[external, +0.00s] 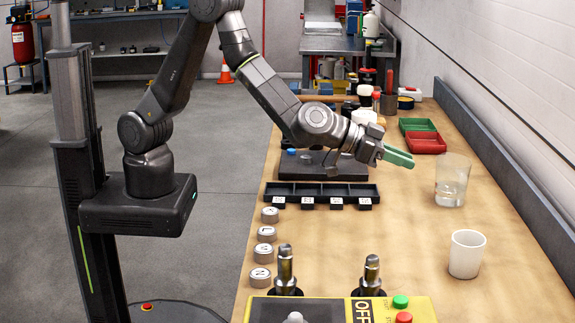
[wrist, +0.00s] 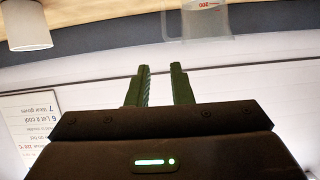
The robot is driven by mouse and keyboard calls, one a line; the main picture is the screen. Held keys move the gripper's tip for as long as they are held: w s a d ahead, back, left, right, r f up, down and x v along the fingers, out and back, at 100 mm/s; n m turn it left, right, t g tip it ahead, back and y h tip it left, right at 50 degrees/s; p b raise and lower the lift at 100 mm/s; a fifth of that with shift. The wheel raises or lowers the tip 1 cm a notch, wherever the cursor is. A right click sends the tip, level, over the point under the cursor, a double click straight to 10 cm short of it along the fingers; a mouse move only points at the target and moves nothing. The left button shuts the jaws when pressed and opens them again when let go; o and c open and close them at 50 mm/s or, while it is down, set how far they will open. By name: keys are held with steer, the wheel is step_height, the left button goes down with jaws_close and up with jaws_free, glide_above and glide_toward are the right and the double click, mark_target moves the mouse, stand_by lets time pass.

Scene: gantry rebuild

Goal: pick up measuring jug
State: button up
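The measuring jug (external: 451,183) is a clear, see-through vessel standing upright on the bench, near the right-hand wall edge. Its lower part looks filled with clear liquid. In the wrist view the jug (wrist: 205,20) shows at the top, cut off by the frame, with a red mark on it. My gripper (external: 400,157) has green fingers and is left of the jug, raised above the bench and apart from it. In the wrist view my gripper (wrist: 160,68) is open, with nothing between the two fingers.
A white cup (external: 467,254) stands in front of the jug and also shows in the wrist view (wrist: 26,24). Red (external: 426,143) and green (external: 418,125) trays lie behind. A black compartment tray (external: 322,190) and several metal discs are left. The bench between is clear.

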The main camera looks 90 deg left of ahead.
steer(key=f, duration=0.1)
glide_toward(453, 184)
steer(key=w+d+p, duration=0.1)
steer(key=w+d, duration=0.2)
steer(key=shift+w+d+f, duration=0.1)
steer(key=shift+w+d, duration=0.25)
steer(key=shift+w, duration=0.05)
steer(key=shift+a+p+x, duration=0.2)
steer(key=shift+p+x, duration=0.45)
steer(key=shift+x, duration=1.95)
jaws_close()
